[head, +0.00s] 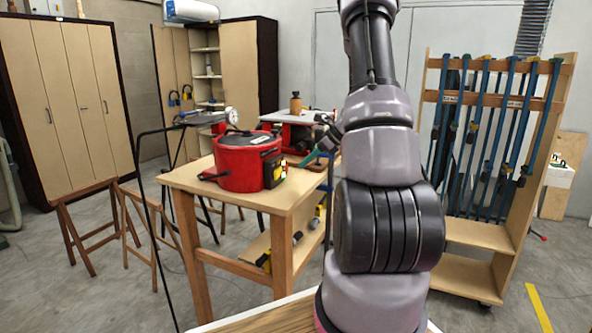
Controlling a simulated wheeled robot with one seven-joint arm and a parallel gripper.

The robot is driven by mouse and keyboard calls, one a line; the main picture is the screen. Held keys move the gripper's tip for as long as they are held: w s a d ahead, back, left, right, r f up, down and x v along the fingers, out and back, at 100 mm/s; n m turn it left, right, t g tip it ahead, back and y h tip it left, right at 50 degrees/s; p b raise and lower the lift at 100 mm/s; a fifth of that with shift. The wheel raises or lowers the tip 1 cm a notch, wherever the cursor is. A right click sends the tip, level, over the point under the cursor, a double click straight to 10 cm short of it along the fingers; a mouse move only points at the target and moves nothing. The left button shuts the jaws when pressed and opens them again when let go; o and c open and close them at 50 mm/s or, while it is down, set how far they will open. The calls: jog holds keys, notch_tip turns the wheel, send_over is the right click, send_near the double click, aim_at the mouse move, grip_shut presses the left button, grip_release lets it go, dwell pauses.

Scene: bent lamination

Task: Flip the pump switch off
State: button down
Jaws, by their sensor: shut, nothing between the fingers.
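A red round pot-like vessel (240,160) with a dark lid and a gauge stands on a wooden table (200,176). A dark box with yellow and red marks (273,170) sits at the vessel's right front side. It looks like the pump's switch box, but the switch lever and its position are too small to tell. My gripper (309,158) shows partly to the left of my arm, with a teal-green finger pointing down and left. It is shut and empty, to the right of the box and apart from it in the picture. My arm hides part of the gripper.
A red machine with a pale top and a brown bottle (296,103) stands behind the table. Wooden trestles (92,222) stand on the left. A rack of blue clamps (490,135) stands at right. A thin black frame (150,210) rises left of the table. Open floor lies at front left.

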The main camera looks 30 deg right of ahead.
jog(key=v, duration=0.6)
jog(key=shift+d+f, duration=0.1)
jog(key=shift+f, duration=0.05)
